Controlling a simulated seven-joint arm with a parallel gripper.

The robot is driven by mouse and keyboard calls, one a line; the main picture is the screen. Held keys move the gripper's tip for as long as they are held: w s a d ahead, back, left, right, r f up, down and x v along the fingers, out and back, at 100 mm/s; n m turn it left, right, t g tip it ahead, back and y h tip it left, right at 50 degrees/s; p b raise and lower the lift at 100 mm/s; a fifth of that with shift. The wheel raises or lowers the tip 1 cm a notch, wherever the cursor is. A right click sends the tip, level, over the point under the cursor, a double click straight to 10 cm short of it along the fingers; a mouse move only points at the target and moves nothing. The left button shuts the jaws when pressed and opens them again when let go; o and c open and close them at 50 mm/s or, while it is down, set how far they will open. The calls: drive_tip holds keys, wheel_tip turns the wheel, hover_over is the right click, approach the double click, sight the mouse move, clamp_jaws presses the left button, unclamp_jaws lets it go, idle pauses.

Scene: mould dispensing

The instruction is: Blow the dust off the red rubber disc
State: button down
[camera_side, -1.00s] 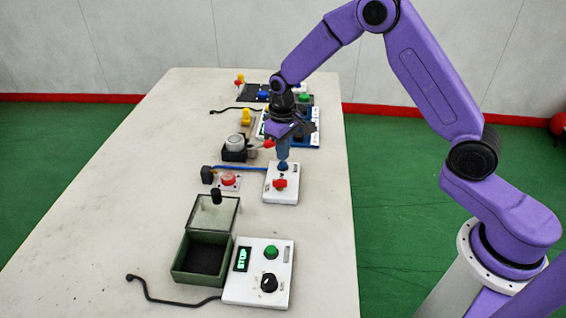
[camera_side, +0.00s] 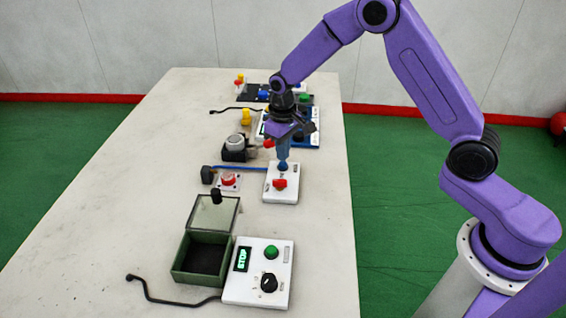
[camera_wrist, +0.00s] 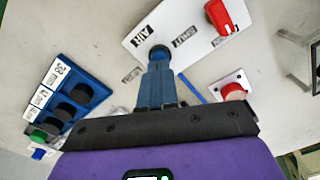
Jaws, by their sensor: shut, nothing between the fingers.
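The red rubber disc (camera_side: 229,179) lies on a small pale plate left of a white control box (camera_side: 291,196). The disc also shows at the right in the wrist view (camera_wrist: 233,92). Any dust on it is too small to tell. The box carries a red knob (camera_side: 280,184) and a round dark blue button (camera_wrist: 160,52) near the label "AIR". A thin blue tube (camera_side: 238,168) runs from the box to a dark block (camera_side: 207,175) beside the disc. My gripper (camera_side: 283,160) is shut and points down at the blue button. Whether its tips touch the button I cannot tell.
In front stand an open green box (camera_side: 176,270) and a white panel (camera_side: 258,298) reading "STOP". Behind are a dark base with a pale round top (camera_side: 235,143) and a blue rack (camera_wrist: 75,95). The table's left side is mostly clear.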

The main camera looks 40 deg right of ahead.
drive_tip(key=shift+f, duration=1)
idle(2.1)
wheel_tip(320, 180, up, 11)
idle(1.3)
drive_tip(key=s+a+r+n, duration=0.2)
drive_tip(key=s+r, duration=0.1)
drive_tip(key=s, duration=0.6)
drive_tip(key=s+a+r+n, duration=0.1)
drive_tip(key=s+r+n, duration=0.15)
drive_tip(key=s, duration=0.55)
drive_tip(key=s+d+n, duration=0.2)
drive_tip(key=s+d, duration=0.1)
drive_tip(key=s, duration=0.6)
drive_tip(key=s+d+n, duration=0.3)
drive_tip(key=s, duration=0.7)
drive_tip(key=shift+s+d+f, duration=0.2)
drive_tip(key=shift+d+f, duration=0.15)
drive_tip(key=shift+d, duration=0.05)
